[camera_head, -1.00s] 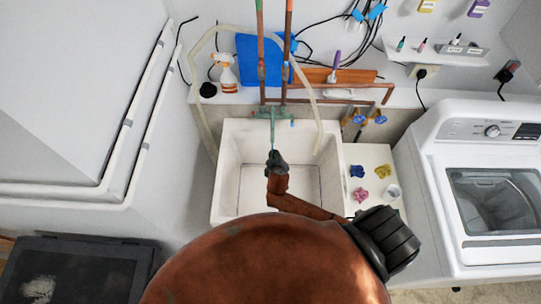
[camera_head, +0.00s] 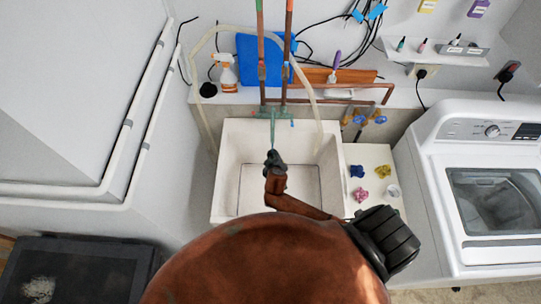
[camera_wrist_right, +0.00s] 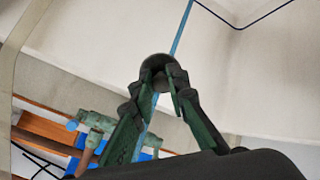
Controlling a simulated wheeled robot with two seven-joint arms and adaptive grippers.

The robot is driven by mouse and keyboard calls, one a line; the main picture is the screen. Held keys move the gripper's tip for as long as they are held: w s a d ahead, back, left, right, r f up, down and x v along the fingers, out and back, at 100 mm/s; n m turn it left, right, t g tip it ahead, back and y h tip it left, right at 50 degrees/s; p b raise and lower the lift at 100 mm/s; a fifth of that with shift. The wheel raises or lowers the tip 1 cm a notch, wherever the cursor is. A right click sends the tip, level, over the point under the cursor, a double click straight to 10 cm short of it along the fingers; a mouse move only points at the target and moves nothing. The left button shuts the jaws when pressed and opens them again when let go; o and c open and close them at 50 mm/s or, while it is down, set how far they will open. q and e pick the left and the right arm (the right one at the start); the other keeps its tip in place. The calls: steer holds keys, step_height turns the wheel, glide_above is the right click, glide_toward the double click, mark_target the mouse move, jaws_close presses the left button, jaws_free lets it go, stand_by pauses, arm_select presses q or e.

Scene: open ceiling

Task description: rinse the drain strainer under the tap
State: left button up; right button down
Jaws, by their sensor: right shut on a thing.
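My right gripper (camera_head: 273,160) is over the white sink basin (camera_head: 232,185), just in front of the tap (camera_head: 272,114). In the right wrist view the gripper (camera_wrist_right: 162,82) is shut on a small dark grey round piece, the drain strainer (camera_wrist_right: 154,64), held at its fingertips. A thin blue water stream (camera_wrist_right: 183,25) runs past the strainer and fingers in that view; whether it touches the strainer is hard to tell. In the head view the strainer cannot be told from the dark gripper. My left gripper is out of view.
A side board (camera_head: 370,157) right of the sink holds several small coloured items. A spray bottle (camera_head: 227,75) stands on the ledge behind. A pale hose (camera_head: 203,125) loops over the sink's left side. A washing machine (camera_head: 430,190) stands at right.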

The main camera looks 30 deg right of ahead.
steer(key=shift+s+d, duration=0.15)
steer(key=shift+d, duration=0.15)
steer(key=s+a+p, duration=0.1)
steer(key=s+a, duration=0.2)
steer(key=s, duration=0.4)
steer(key=shift+a+p, duration=0.35)
steer(key=shift+a, duration=0.05)
stand_by(0.3)
stand_by(1.1)
steer(key=p+v, duration=0.4)
steer(key=v, duration=0.2)
steer(key=shift+s, duration=0.25)
